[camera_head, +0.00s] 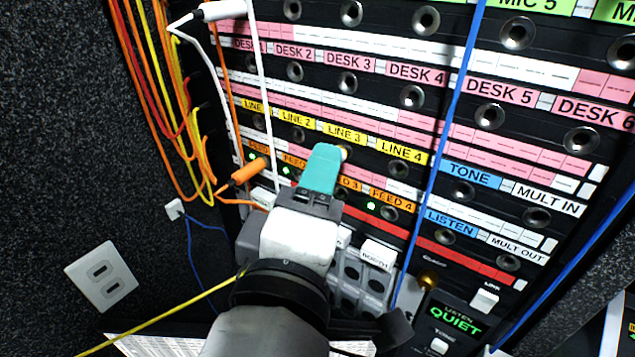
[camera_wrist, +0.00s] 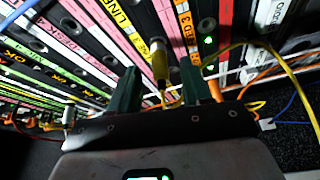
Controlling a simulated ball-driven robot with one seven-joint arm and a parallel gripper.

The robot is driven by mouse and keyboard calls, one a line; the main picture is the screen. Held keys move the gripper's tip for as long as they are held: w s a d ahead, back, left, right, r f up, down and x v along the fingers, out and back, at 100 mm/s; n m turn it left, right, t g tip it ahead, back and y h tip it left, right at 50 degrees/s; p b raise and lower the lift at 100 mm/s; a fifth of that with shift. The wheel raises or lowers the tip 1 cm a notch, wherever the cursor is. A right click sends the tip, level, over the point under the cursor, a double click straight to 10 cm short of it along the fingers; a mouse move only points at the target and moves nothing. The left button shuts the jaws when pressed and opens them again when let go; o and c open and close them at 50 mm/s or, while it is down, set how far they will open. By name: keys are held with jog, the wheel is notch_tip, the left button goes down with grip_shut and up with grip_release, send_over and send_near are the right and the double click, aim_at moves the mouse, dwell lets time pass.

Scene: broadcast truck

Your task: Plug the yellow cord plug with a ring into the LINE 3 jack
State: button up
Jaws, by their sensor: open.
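The yellow plug (camera_wrist: 160,68) stands against the patch panel between my two green fingers in the wrist view, with its yellow cord looping off to the right. In the head view only a small yellow bit of the plug (camera_head: 344,153) shows beside my fingertip, just under the LINE 3 label (camera_head: 345,135). The LINE 3 jack is hidden there by the plug and fingers. My gripper (camera_head: 327,152) is open; in the wrist view its fingers (camera_wrist: 165,88) are spread on either side of the plug, with gaps. Its ring and how deep it sits cannot be made out.
An orange plug (camera_head: 249,171) sits in the FEED row to the left. A white plug (camera_head: 220,11) is at the upper left. A blue cord (camera_head: 441,150) crosses the panel on the right. Orange and yellow cords (camera_head: 154,80) hang at the left. A yellow cord (camera_head: 160,317) runs to the lower left.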

jog(key=r+b+v, duration=0.1)
jog(key=b+v, duration=0.1)
jog(key=v, duration=0.8)
jog(key=shift+s+f, duration=0.4)
jog(key=shift+f, duration=0.15)
jog(key=shift+a, duration=0.15)
